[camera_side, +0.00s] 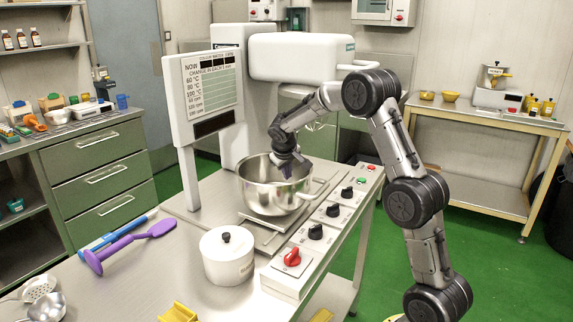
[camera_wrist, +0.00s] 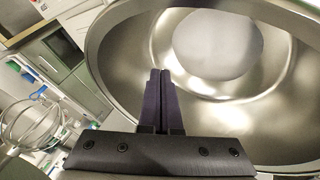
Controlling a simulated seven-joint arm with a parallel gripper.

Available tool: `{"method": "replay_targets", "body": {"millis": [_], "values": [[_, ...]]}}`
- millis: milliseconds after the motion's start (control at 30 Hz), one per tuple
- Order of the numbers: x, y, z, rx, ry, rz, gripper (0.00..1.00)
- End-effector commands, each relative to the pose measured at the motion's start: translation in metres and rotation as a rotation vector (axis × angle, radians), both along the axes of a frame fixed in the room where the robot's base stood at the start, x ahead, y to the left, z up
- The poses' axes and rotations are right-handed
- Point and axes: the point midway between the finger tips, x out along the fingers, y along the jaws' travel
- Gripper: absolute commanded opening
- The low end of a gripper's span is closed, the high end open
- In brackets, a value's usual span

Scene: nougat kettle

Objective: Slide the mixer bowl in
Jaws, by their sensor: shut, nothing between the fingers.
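The mixer bowl (camera_side: 268,200) is a shiny steel bowl with a handle on its right side. It stands upright on a metal plate with rails (camera_side: 262,238) on the steel bench. My gripper (camera_side: 286,172) reaches down from the right over the bowl's opening. In the wrist view the bowl (camera_wrist: 275,120) fills most of the picture, with its pale round bottom in sight. The dark fingers of my gripper (camera_wrist: 160,72) are together and empty, seen against the inner wall. I cannot tell whether they touch the bowl. The white mixer (camera_side: 300,57) stands behind.
A control panel with knobs (camera_side: 315,232) runs along the bench's right edge. A white lidded pot (camera_side: 227,258) stands in front of the bowl. A display board (camera_side: 210,92) rises to the left. Purple (camera_side: 130,243) and blue (camera_side: 118,232) utensils lie on the left. A wire whisk (camera_wrist: 32,122) shows left in the wrist view.

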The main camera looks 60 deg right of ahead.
Motion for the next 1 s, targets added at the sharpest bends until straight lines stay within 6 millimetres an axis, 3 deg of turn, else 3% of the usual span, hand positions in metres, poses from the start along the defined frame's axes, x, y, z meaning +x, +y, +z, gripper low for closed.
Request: {"method": "replay_targets", "body": {"millis": [200,767,1000], "values": [[-0.008,-0.029,-0.006,0.000,-0.001,-0.004,0.00],[-0.010,-0.038,-0.007,0.000,-0.001,-0.001,0.00],[-0.011,-0.067,-0.008,0.000,-0.001,-0.005,0.00]]}}
